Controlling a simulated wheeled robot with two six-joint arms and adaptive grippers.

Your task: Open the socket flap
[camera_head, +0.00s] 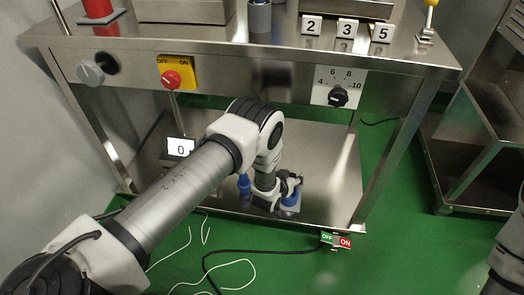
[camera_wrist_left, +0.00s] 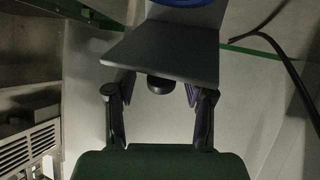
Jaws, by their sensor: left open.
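My left gripper (camera_head: 289,184) is low over the shelf under the steel table, small and partly hidden by its own wrist. In the left wrist view the gripper (camera_wrist_left: 158,88) has its two fingers apart, with nothing clearly held. A grey housing (camera_wrist_left: 160,52) with a slanted plate and a blue round part (camera_wrist_left: 180,3) at the top lies at the fingertips; it looks like the socket. I cannot tell whether the fingers touch it. In the head view a blue part (camera_head: 290,199) shows beside the gripper, perhaps the socket flap; its opening state is unclear. My right gripper is out of view.
The lower steel shelf (camera_head: 325,165) has free room to the right. A white display (camera_head: 180,147) reading 0 stands at its left. Cables (camera_head: 235,264) lie on the green floor.

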